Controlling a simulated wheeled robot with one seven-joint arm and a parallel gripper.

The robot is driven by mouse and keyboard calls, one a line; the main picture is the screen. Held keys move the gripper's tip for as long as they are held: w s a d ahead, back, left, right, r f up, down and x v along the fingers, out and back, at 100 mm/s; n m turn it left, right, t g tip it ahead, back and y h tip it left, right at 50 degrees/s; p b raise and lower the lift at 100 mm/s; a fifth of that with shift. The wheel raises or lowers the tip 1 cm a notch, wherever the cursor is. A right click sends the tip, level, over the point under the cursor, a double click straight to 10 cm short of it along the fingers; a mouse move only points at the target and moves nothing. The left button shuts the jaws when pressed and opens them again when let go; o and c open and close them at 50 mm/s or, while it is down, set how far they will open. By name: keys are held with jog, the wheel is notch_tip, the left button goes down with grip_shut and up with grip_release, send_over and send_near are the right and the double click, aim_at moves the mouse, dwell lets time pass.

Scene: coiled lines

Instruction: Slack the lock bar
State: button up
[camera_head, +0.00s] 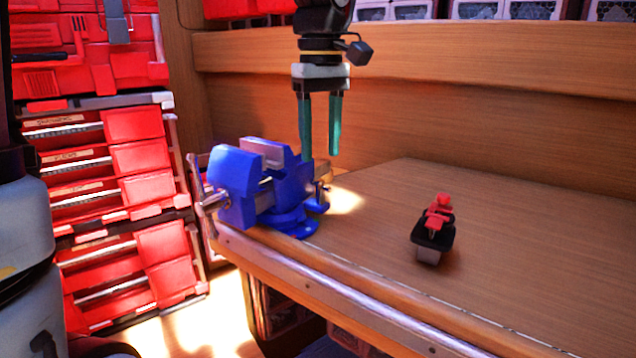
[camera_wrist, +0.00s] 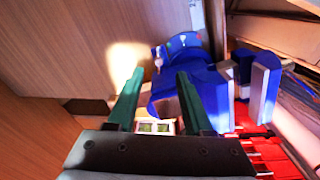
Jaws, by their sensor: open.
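A blue bench vise (camera_head: 238,186) stands on the front left corner of the workbench, its jaws apart. A small metal bar (camera_head: 322,188) sticks out low on its right side; I cannot tell for sure that it is the lock bar. Another metal handle (camera_head: 212,201) is at the vise's left front. My gripper (camera_head: 320,157) points down with its green fingers apart and empty, above and just behind the vise's right side. In the wrist view the open fingers (camera_wrist: 160,74) show beside the blue vise (camera_wrist: 205,92), and the left finger is clear of it.
A red and black tool (camera_head: 435,228) lies on the workbench (camera_head: 520,262) to the right. Wooden panelling (camera_head: 420,125) rises behind. Red drawer bins (camera_head: 120,160) stand left of the bench. The bench top between the vise and the tool is clear.

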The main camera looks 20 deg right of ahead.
aim_at(320, 181)
notch_tip(320, 181, down, 8)
jog(key=shift+r+p, duration=0.1)
jog(key=shift+p, duration=0.3)
grip_shut()
dwell(0.5)
